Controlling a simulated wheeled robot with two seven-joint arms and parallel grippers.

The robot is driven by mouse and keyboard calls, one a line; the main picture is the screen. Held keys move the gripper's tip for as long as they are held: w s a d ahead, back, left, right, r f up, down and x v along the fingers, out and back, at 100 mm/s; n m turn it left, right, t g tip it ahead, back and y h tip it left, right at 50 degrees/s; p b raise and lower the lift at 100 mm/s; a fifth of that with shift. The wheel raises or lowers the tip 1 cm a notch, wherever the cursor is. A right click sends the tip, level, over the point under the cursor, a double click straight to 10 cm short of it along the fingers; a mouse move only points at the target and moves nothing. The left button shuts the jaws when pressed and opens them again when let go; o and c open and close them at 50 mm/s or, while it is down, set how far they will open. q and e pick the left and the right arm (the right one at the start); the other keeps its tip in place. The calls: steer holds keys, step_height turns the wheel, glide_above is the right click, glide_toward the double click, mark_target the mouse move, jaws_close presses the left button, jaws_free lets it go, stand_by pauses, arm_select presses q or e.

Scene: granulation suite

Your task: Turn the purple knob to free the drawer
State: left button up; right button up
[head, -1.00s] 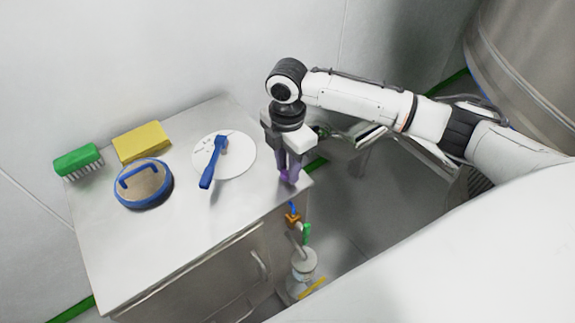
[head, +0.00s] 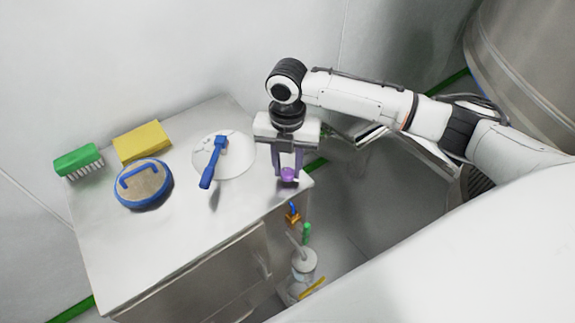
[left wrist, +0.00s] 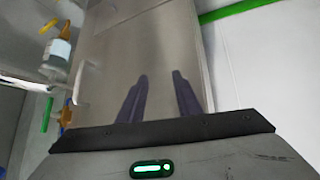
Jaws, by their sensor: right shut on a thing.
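The purple knob (head: 288,175) sits at the right front corner of the steel cabinet's top (head: 240,195). My right gripper (head: 288,174) points down over it from above, its two fingers side by side, one on each side of the knob, and is shut on it. The cabinet's front (head: 205,285) with a bar handle (head: 265,262) faces below; I cannot tell whether the drawer is free. My left gripper (left wrist: 162,78) shows in the left wrist view, its two dark fingers apart with nothing between them, facing the steel front.
On the cabinet top stand a green brush (head: 78,160), a yellow sponge (head: 142,142), a blue-rimmed round lid (head: 143,185) and a white disc (head: 235,160) with a blue scoop-like tool (head: 213,165). A bottle (head: 304,262) is beside the cabinet's right side. The front top is clear.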

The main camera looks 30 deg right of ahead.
mark_target(287, 172)
stand_by(0.4)
steer(key=o, duration=1.1)
step_height(287, 172, up, 10)
steer(key=shift+r, duration=0.2)
step_height(287, 172, down, 10)
steer(key=shift+f, duration=0.25)
